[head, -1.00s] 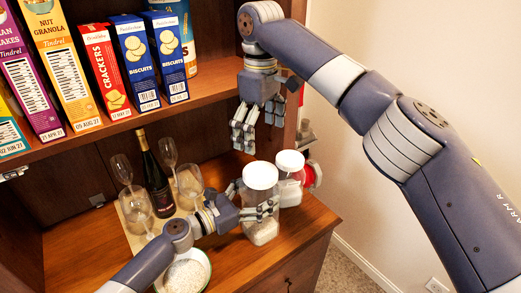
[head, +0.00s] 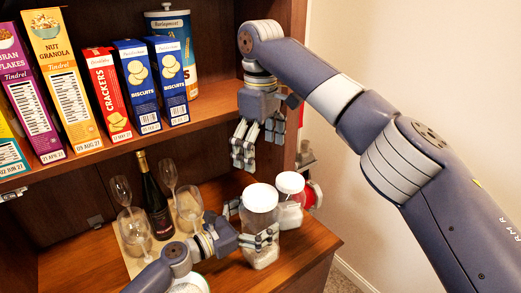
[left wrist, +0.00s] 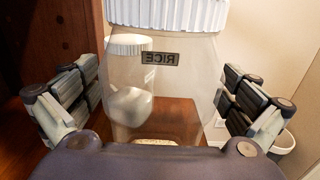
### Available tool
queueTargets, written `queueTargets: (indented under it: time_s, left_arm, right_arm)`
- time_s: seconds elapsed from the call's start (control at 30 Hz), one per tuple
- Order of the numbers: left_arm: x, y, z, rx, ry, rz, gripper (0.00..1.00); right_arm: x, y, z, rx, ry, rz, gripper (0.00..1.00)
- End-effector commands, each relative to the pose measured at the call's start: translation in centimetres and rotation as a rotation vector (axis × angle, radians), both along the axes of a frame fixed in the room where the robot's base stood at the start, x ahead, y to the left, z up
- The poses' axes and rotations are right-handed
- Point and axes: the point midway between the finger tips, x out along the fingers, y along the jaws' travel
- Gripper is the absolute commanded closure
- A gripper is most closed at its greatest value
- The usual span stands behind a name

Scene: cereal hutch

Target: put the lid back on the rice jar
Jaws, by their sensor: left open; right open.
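The rice jar (head: 261,252) is a clear jar with rice low inside, standing upright on the lower counter. Its white lid (head: 261,196) sits on its top; I cannot tell whether it is fully seated. The lid's ribbed edge also shows in the left wrist view (left wrist: 168,13), above the reversed RICE label (left wrist: 159,58). My left gripper (head: 256,232) is open, its fingers on either side of the jar; in the left wrist view there are gaps between fingers and glass. My right gripper (head: 257,147) is open and empty, pointing down above and behind the jar.
A second white-lidded jar (head: 290,213) stands close behind the rice jar, with a red object (head: 314,195) beside it. A dark bottle (head: 157,207) and several glasses stand left. A bowl (head: 190,284) is partly hidden by my left arm. Boxes line the shelf above.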

Motion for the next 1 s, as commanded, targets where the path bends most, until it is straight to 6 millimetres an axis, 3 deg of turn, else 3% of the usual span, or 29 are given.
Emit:
queueTargets:
  time_s: [0.17, 0.6, 1.0]
  left_arm:
    - [-1.1, 1.6, -0.2, 0.002, 0.003, 0.002, 0.0]
    - [-6.1, 8.4, -0.2, 0.0, 0.003, 0.001, 0.0]
    - [-7.0, 9.7, 0.0, 0.0, 0.0, 0.0, 0.0]
  right_arm:
    - [0.0, 0.0, 0.0, 0.0, 0.0, 0.0, 0.04]
    - [0.0, 0.0, 0.0, 0.0, 0.0, 0.0, 0.04]
    - [0.0, 0.0, 0.0, 0.0, 0.0, 0.0, 0.04]
